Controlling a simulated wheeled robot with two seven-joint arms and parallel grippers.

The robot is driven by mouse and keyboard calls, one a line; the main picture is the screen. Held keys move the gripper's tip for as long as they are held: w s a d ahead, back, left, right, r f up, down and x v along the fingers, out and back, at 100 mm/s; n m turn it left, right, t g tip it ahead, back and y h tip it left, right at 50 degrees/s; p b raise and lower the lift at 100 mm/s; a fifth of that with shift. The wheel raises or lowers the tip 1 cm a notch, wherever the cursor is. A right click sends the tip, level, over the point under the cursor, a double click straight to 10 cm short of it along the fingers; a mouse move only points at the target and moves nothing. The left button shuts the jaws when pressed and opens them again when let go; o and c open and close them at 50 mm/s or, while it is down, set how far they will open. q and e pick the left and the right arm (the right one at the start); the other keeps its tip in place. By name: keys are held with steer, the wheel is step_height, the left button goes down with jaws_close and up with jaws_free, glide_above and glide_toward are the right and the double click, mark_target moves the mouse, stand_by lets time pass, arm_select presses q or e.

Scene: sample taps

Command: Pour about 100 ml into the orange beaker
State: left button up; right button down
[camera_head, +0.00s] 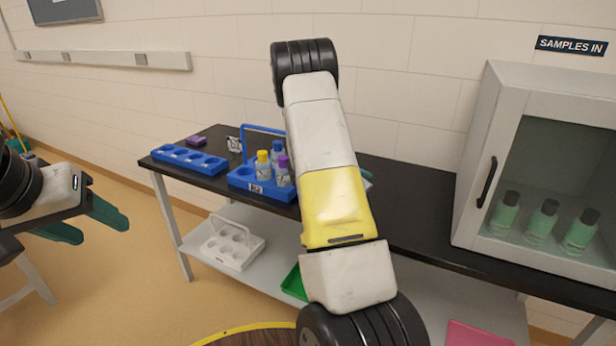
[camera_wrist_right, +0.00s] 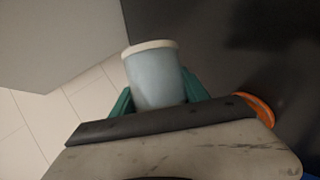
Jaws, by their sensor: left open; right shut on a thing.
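My right gripper (camera_wrist_right: 158,95) is shut on a pale blue cup (camera_wrist_right: 155,72) with an off-white rim, one green finger on each side of it. What is in the cup cannot be seen. An orange curved rim (camera_wrist_right: 262,112) shows at the right in the right wrist view, mostly hidden behind my gripper body; it may be the orange beaker. In the head view my right arm hides the middle of the bench, and the cup does not show clearly. My left gripper (camera_head: 103,234) is open and empty at the left, away from the bench.
The black bench (camera_head: 410,205) holds a blue carrier (camera_head: 243,180) with several capped bottles, a blue rack (camera_head: 188,160) and a purple item (camera_head: 197,140). A white cabinet (camera_head: 475,160) with green bottles stands at the right. A white carrier (camera_head: 232,244) is on the lower shelf.

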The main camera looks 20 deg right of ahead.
stand_by(0.4)
steer(key=shift+w+a+r+n+g+h+p, duration=0.1)
steer(key=shift+w+r+n+g+h+p, duration=0.15)
steer(key=shift+r+n+g+h+p, duration=0.55)
stand_by(2.9)
